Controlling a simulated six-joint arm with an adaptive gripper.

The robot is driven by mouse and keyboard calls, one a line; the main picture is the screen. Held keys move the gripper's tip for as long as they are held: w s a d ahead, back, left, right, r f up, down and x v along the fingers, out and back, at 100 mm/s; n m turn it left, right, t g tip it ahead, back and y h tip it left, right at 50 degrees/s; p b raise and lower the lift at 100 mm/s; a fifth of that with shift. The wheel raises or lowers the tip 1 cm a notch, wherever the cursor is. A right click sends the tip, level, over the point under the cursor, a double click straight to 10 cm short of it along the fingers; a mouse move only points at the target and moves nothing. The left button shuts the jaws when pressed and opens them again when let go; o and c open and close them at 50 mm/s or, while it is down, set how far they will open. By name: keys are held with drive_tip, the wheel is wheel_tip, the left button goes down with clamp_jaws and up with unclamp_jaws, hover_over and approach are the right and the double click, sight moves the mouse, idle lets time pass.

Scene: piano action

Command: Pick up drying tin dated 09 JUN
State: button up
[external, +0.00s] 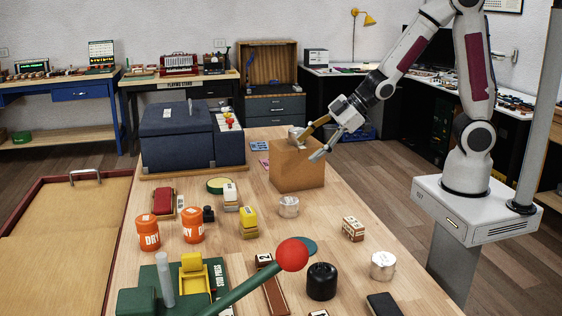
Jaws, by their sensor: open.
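Three small silver tins are in view: one (296,132) on top of a brown box, one (289,207) on the table's middle, and one (383,266) near the right edge. Two orange canisters marked DRY, one at left (148,233) and one beside it (193,226), stand on the left. No date is legible, so I cannot tell which is dated 09 JUN. My gripper (313,142) is open at the top right of the brown box, close to the tin there. I cannot tell whether it touches that tin.
The brown box (297,170) stands under my gripper. A dark blue case (177,138) is behind it to the left. A green press (165,300) with a red-knobbed lever (292,254) and a black weight (321,282) are in front.

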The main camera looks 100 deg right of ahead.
sight(296, 199)
drive_tip(key=f+t+y, duration=0.1)
drive_tip(key=f, duration=0.3)
drive_tip(key=w+f+y, duration=0.1)
drive_tip(key=f+y, duration=0.1)
drive_tip(key=f, duration=0.2)
drive_tip(key=a+f+n+t+y, duration=0.1)
drive_tip(key=f+y, duration=0.1)
drive_tip(key=f, duration=0.2)
drive_tip(key=shift+w+a+f+t, duration=0.1)
drive_tip(key=shift+w+f+t, duration=0.05)
drive_tip(key=shift+w+t, duration=0.15)
drive_tip(key=shift+s+a+f+t+y, duration=0.45)
drive_tip(key=shift+f+y, duration=0.1)
drive_tip(key=shift+y, duration=0.15)
drive_tip(key=shift+w+a, duration=0.1)
drive_tip(key=shift+x, duration=1.2)
drive_tip(key=shift+w, duration=0.1)
drive_tip(key=shift+d+x, duration=0.15)
drive_tip(key=shift+x, duration=1.1)
drive_tip(key=shift+d+x, duration=0.15)
drive_tip(key=shift+x, duration=1.05)
drive_tip(key=shift+f, duration=0.15)
